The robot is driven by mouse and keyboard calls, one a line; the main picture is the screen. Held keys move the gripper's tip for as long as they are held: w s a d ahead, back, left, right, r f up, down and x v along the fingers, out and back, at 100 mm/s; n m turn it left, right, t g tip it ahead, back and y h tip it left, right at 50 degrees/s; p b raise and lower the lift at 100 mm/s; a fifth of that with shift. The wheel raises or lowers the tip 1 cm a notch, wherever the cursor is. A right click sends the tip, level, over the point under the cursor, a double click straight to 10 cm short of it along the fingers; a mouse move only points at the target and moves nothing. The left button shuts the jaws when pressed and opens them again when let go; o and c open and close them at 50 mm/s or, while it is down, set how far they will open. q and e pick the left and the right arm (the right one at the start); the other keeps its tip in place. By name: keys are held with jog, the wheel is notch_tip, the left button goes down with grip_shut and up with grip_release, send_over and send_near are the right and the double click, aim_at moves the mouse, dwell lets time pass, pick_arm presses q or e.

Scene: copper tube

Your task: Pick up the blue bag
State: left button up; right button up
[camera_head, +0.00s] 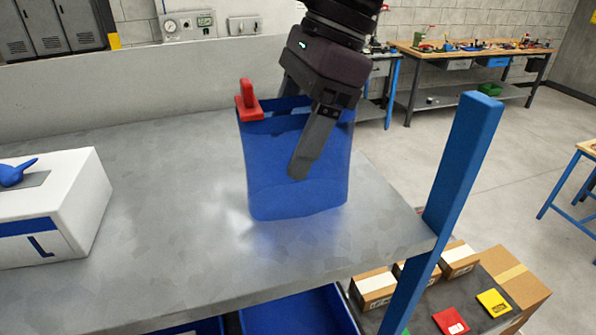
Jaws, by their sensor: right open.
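The blue bag (270,170) stands upright on the grey metal table (170,215), near its right end. A red piece (250,104) sits at the left of its top rim. My right gripper (294,135) comes down from above over the bag's top and is open. One finger lies in front of the bag's near wall; the other is partly hidden at the bag's mouth. I cannot tell whether either finger touches the bag. My left gripper is not in view.
A white box (75,190) with a blue handle stands at the table's left. A blue post (465,160) rises at the table's right corner. Cardboard boxes (375,287) sit lower right. The table between white box and bag is clear.

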jog(key=shift+s, duration=0.1)
jog(key=shift+c, duration=0.2)
jog(key=c, duration=1.3)
jog(key=shift+r, duration=0.1)
